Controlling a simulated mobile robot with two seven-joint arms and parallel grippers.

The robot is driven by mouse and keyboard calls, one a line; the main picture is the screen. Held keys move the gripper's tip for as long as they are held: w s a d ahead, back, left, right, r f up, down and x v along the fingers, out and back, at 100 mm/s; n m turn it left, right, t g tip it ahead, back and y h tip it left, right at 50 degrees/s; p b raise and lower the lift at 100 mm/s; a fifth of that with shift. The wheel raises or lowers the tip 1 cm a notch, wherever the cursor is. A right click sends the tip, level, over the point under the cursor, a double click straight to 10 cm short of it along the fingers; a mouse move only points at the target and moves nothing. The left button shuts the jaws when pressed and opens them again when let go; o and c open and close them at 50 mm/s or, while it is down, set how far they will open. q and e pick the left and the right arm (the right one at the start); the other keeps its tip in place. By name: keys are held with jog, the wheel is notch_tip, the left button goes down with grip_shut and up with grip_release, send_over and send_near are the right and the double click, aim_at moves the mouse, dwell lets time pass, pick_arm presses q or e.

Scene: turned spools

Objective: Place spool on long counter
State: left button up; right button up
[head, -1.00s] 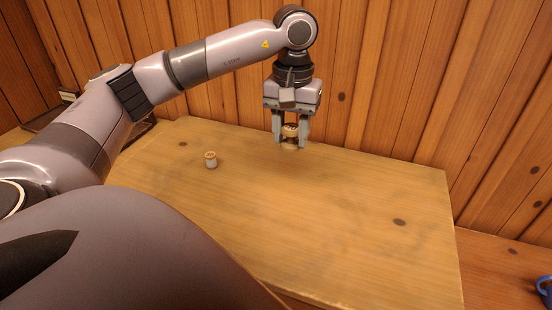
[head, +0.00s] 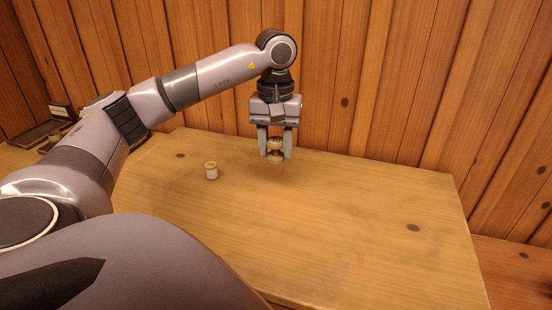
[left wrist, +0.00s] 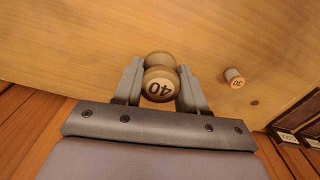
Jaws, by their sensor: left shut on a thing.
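A turned wooden spool (head: 275,146) is held between the fingers of my left gripper (head: 275,154), upright above the far part of the wooden counter (head: 330,230). In the left wrist view this spool (left wrist: 159,86) shows the number 40 on its end, with a finger on each side. I cannot tell whether its bottom touches the counter. A second, smaller spool (head: 211,171) with a pale middle stands on the counter to the left of the gripper. In the left wrist view the small spool (left wrist: 234,77) is marked 30. My right gripper is not in view.
A plank wall (head: 390,90) rises right behind the counter. Dark trays (head: 50,130) with small labels lie beyond the counter's left end. The middle and right of the counter are clear.

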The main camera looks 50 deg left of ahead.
aim_at(276, 198)
pick_arm(q)
notch_tip(276, 198, down, 11)
jog(key=shift+r, duration=0.1)
dwell(0.3)
jog(key=shift+f+b, duration=0.2)
jog(key=shift+b, duration=0.15)
jog(key=o, duration=1.1)
jog(key=shift+r, duration=0.1)
